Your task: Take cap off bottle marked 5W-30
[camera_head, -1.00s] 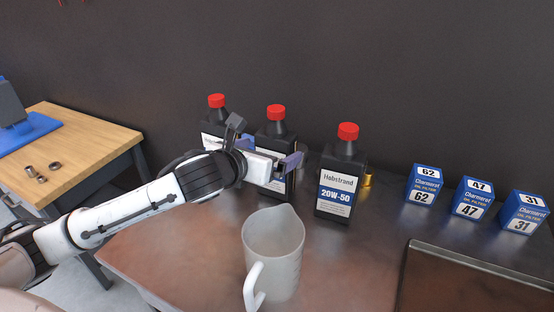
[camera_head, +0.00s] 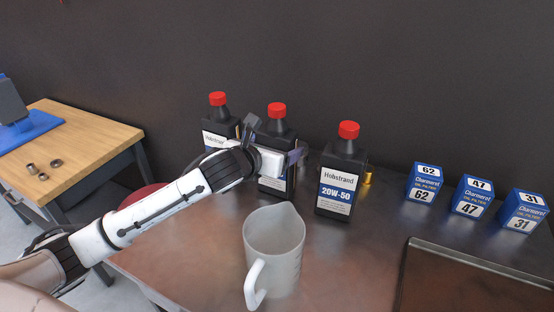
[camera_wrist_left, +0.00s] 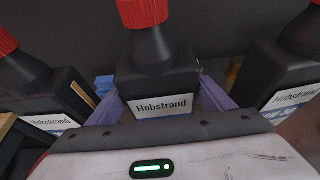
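Three black bottles with red caps stand upright on the bench: a left bottle (camera_head: 217,115), a middle bottle (camera_head: 277,182) and a right bottle (camera_head: 338,175) labelled 20W-50. The grade on the left and middle labels is hidden, so I cannot tell which is 5W-30. My left gripper (camera_head: 291,160) is at the middle bottle, below its red cap (camera_head: 277,109). In the left wrist view the purple fingers of the left gripper (camera_wrist_left: 160,98) are spread on either side of that bottle (camera_wrist_left: 155,62) at label height; its cap (camera_wrist_left: 142,12) is on. My right gripper is out of view.
A grey jug (camera_head: 273,250) stands in front of the bottles. Blue oil filter boxes (camera_head: 423,183) stand at the right behind a metal tray (camera_head: 480,258). A brass-coloured object (camera_head: 366,178) is behind the right bottle. A wooden table (camera_head: 85,140) is at the left.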

